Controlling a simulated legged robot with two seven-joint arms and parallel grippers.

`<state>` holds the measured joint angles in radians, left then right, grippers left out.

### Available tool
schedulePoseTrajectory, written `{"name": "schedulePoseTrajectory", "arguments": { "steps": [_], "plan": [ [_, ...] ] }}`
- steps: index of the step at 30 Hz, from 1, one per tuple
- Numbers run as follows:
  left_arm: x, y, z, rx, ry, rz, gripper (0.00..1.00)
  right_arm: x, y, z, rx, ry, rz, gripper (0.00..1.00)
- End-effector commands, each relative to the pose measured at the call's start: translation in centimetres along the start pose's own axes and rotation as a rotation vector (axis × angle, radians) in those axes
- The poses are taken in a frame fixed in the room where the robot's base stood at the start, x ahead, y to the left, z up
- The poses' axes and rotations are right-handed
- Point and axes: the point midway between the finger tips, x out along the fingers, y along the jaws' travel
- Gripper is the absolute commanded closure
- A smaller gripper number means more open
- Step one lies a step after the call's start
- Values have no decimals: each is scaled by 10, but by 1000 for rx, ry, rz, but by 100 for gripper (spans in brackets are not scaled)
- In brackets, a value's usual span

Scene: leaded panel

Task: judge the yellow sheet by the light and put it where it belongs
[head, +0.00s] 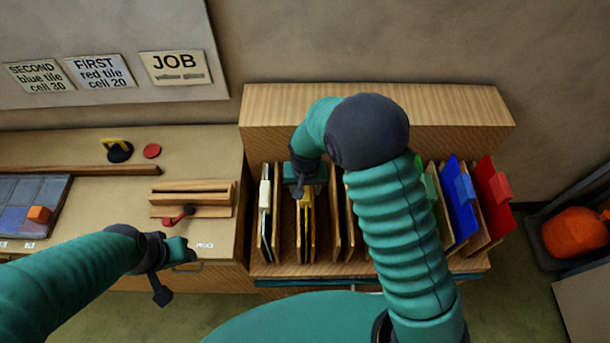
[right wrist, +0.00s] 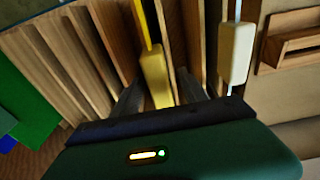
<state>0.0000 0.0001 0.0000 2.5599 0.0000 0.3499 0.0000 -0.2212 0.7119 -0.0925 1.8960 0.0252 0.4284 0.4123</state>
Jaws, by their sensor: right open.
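The yellow sheet (head: 312,225) stands on edge in a slot of the wooden rack (head: 380,268). Its yellow block-shaped grip shows in the right wrist view (right wrist: 155,75). My right gripper (head: 306,196) is over this sheet, pointing down into the rack. Its fingers are open, one on each side of the yellow grip, and are not closed on it. My left gripper (head: 180,252) hangs by the front edge of the bench on the left, well away from the rack; I cannot tell how its jaws stand.
A white-gripped sheet (head: 265,205) stands left of the yellow one; blue (head: 458,205) and red (head: 492,195) sheets stand at the right. Wooden dividers separate slots. The bench holds a slotted wooden stand (head: 192,192) and a tiled panel (head: 28,200). A JOB card (head: 175,67) hangs above.

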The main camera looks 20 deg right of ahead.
Motion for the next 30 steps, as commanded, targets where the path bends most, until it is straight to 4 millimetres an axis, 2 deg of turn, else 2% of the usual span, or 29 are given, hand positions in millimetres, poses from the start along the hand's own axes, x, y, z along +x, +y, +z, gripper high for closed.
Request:
{"name": "schedulePoseTrajectory", "arguments": {
  "steps": [9, 15, 19, 30],
  "plan": [
    [17, 0, 4, 0, 0, 0, 49, -93, -2, -2, -2, 8, -4, 49],
    [20, 0, 5, 0, 0, 0, 49, -129, -2, -2, -1, 4, -2, 49],
    [20, 0, 5, 0, 0, 0, 49, -136, -1, -2, 0, 1, 0, 49],
    [20, 0, 5, 0, 0, 0, 49, -136, -1, -1, 0, 1, 0, 49]
  ]
}}
